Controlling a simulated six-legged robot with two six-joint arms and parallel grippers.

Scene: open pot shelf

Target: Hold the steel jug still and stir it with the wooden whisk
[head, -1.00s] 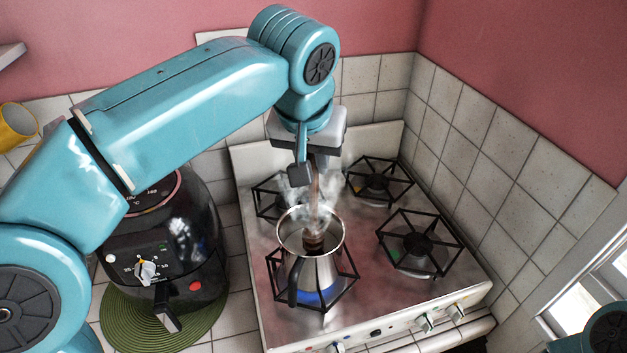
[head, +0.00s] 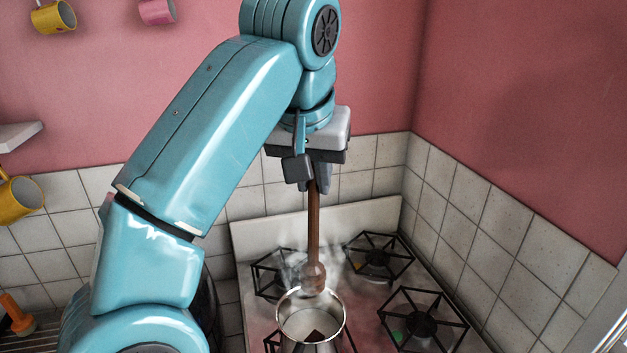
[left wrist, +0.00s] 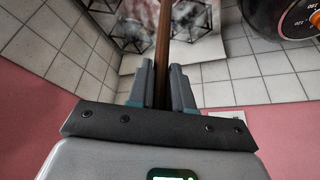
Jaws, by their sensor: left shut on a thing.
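My left gripper (head: 314,178) is shut on the wooden whisk (head: 313,225) near its upper end. The whisk hangs upright, with its bulbous head just above the back rim of the steel jug. In the left wrist view the whisk handle (left wrist: 164,45) runs between the fingers of my left gripper (left wrist: 163,75); the jug cannot be made out there. My right gripper is not in view.
The stove (head: 365,300) has black burner grates, and steam rises around the whisk head. Tiled walls close off the back and right. Mugs (head: 55,17) hang at upper left. A black appliance (left wrist: 285,20) shows in the left wrist view.

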